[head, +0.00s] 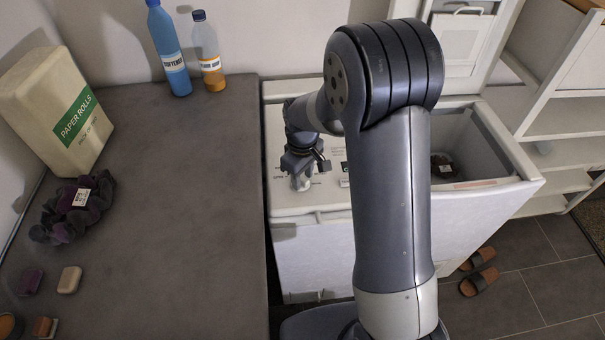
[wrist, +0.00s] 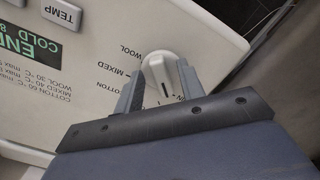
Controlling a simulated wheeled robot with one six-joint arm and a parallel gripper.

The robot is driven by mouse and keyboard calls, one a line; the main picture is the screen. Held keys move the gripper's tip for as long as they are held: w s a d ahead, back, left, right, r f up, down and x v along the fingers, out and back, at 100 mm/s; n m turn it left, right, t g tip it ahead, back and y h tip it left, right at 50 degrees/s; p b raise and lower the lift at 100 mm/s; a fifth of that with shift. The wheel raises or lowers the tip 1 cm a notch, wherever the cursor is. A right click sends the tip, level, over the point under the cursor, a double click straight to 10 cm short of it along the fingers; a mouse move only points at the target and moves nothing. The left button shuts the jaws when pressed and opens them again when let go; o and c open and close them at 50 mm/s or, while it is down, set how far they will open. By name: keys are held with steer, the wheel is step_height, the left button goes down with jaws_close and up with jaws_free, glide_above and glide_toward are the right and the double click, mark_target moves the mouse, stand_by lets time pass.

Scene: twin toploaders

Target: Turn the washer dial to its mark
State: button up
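The washer dial (wrist: 161,72) is a white knob with a dark line on its grip, on the washer's pale panel. In the wrist view my gripper (wrist: 162,68) has one finger on each side of the knob, both very close to it. I cannot tell whether they press on it. Printed words, including WOOL, MIXED and COTTON, show around the left of the dial; the right finger and the knob cover part of the print. In the head view my gripper (head: 302,168) is over the white dial (head: 300,183), pointing down.
The washer's display (wrist: 22,38) and a TEMP button (wrist: 62,13) lie left of the dial. The washer's open tub (head: 455,150) is to the right, partly behind my arm. A grey counter (head: 190,200) at left holds bottles, paper rolls and cloth. Slippers (head: 478,281) lie on the floor.

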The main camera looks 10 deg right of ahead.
steer(key=shift+c, duration=0.5)
jaws_close()
steer(key=shift+m, duration=0.3)
steer(key=m+b, duration=0.1)
steer(key=m, duration=0.2)
steer(key=shift+s+a+f+m+b, duration=0.1)
steer(key=shift+m+b, duration=0.2)
steer(key=shift+a+m+b, duration=0.15)
steer(key=shift+m+b, duration=0.35)
steer(key=shift+m, duration=1.7)
steer(key=shift+o, duration=0.5)
jaws_free()
